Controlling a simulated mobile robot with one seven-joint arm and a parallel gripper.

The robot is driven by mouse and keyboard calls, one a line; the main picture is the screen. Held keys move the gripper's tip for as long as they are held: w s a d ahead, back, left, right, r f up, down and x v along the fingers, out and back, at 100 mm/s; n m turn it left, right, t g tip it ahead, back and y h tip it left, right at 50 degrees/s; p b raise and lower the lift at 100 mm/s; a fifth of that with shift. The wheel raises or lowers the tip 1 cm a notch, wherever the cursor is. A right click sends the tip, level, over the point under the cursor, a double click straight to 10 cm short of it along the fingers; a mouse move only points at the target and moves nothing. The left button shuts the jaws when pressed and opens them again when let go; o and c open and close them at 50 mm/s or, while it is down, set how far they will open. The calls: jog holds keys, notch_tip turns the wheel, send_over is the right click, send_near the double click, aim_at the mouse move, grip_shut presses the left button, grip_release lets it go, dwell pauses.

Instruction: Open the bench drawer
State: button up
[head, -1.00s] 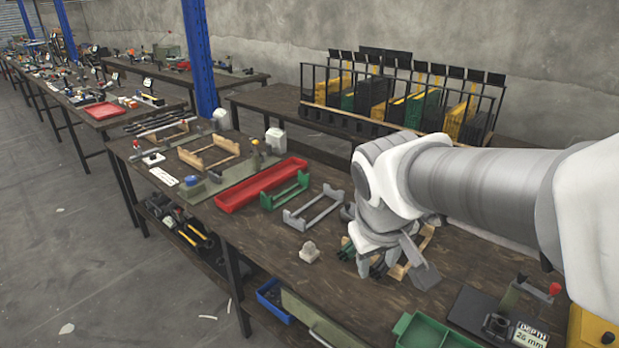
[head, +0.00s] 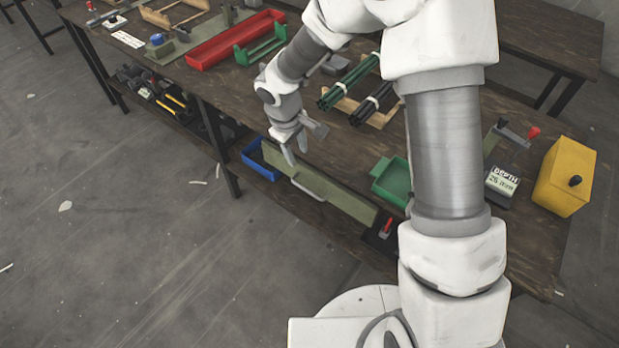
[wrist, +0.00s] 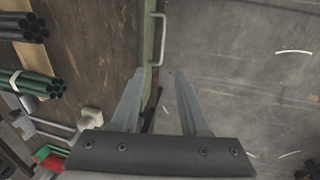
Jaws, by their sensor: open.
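The bench drawer (head: 338,193) has a long olive-green front just under the bench's front edge; no gap into it shows. Its pale bar handle (head: 308,190) is on that front. In the wrist view the handle (wrist: 161,40) stands out from the thin green edge of the drawer front (wrist: 147,45). My gripper (head: 296,153) is open and empty, pointing down near the bench edge, above and slightly left of the handle. In the wrist view the handle lies beyond the fingertips (wrist: 160,76), roughly in line with the space between them, apart from both fingers.
A blue bin (head: 262,160) sits below the bench top, left of the drawer. On the bench are a green tray (head: 393,182), bundled dark tubes (head: 350,82), a red tray (head: 235,40) and a yellow box (head: 566,175). The floor in front is clear.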

aim_at(305, 189)
jog(key=w+f+b, duration=0.1)
jog(key=f, duration=0.5)
jog(key=d+f+b, duration=0.1)
jog(key=f, duration=0.5)
jog(key=w+f+b, duration=0.1)
jog(key=f, duration=0.5)
jog(key=shift+w+d, duration=0.3)
grip_shut()
dwell(0.6)
